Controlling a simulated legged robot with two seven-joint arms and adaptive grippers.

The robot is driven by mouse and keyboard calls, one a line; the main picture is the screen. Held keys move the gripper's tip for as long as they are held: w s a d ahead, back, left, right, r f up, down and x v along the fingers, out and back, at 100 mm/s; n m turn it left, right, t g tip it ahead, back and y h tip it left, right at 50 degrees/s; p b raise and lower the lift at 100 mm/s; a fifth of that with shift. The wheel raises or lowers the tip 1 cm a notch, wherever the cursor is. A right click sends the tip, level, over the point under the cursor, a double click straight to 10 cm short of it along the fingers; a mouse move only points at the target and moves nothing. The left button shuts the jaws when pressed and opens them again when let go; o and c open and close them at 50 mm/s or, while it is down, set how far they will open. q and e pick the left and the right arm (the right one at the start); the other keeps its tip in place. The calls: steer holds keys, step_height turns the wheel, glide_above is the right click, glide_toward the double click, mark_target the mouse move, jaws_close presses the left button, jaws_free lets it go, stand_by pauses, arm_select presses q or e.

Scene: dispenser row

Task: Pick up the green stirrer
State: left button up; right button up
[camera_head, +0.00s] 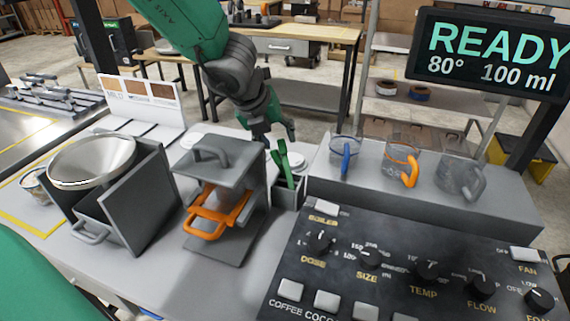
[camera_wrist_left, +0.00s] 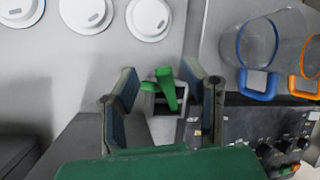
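Green stirrers (camera_head: 284,163) stand upright, leaning a little, in a small grey holder (camera_head: 288,194) beside the grey press-like device. In the left wrist view a green stirrer (camera_wrist_left: 168,92) appears between the two fingers, over the holder's dark opening. A second green piece sits close beside it. My left gripper (camera_head: 273,129) is open, with its fingers pointing down just above the stirrer tops. The fingers are apart from each other and nothing is held. Whether a finger touches a stirrer cannot be told. My right gripper is not in view.
The grey device with an orange handle (camera_head: 217,212) stands left of the holder. Cups with blue (camera_head: 346,156), orange (camera_head: 408,168) and grey handles stand on a raised ledge to the right. A dark control panel (camera_head: 400,262) lies in front. White lids (camera_wrist_left: 150,17) lie behind the holder.

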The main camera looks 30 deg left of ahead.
arm_select(q)
steer(key=shift+w+a+f, duration=0.15)
steer(key=shift+w+f, duration=0.25)
steer(key=shift+f, duration=0.25)
steer(key=shift+s+d+r, duration=0.1)
steer(key=shift+d+r, duration=0.1)
steer(key=shift+d, duration=0.35)
steer(key=c, duration=0.9)
steer(key=shift+a, duration=0.1)
